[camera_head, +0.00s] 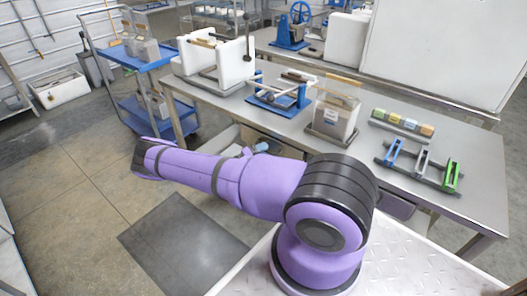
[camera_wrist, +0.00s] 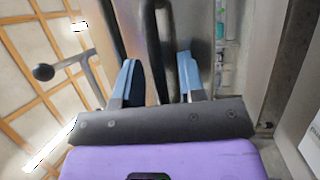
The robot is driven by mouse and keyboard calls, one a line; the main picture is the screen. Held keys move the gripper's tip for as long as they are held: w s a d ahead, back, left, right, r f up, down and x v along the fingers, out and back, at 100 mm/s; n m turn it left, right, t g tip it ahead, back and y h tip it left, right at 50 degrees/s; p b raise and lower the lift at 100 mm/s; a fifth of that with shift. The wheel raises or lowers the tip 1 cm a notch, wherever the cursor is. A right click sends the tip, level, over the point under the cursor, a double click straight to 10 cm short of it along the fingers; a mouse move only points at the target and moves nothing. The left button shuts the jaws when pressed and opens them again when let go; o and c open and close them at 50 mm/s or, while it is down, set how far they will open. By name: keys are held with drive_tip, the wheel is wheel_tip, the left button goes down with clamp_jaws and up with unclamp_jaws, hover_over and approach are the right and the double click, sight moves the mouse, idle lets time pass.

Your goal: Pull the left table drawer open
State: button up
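My gripper (camera_wrist: 157,62) shows in the wrist view with its two blue fingers spread apart. A dark bar handle (camera_wrist: 152,30) runs between the fingers, with a gap to each side. Behind it is the grey metal front of the left drawer (camera_wrist: 197,38). A narrow strip with small pale and green items shows just beyond the front's edge, so the drawer looks slightly open. In the head view my purple arm hides most of the drawer. A small blue part, probably my gripper (camera_head: 261,147), shows below the table edge.
The steel table (camera_head: 290,128) carries white blocks, a blue fixture (camera_head: 280,97), a clear hopper (camera_head: 335,112) and coloured racks. A blue cart (camera_head: 140,60) stands at the left. A dark mat (camera_head: 182,238) lies on open floor. The right drawer (camera_head: 398,207) is partly visible.

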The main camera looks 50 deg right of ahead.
clamp_jaws()
drive_tip(key=s+a, duration=0.2)
drive_tip(key=a, duration=2.2)
drive_tip(key=shift+a, duration=0.15)
unclamp_jaws()
drive_tip(key=shift+w, duration=0.1)
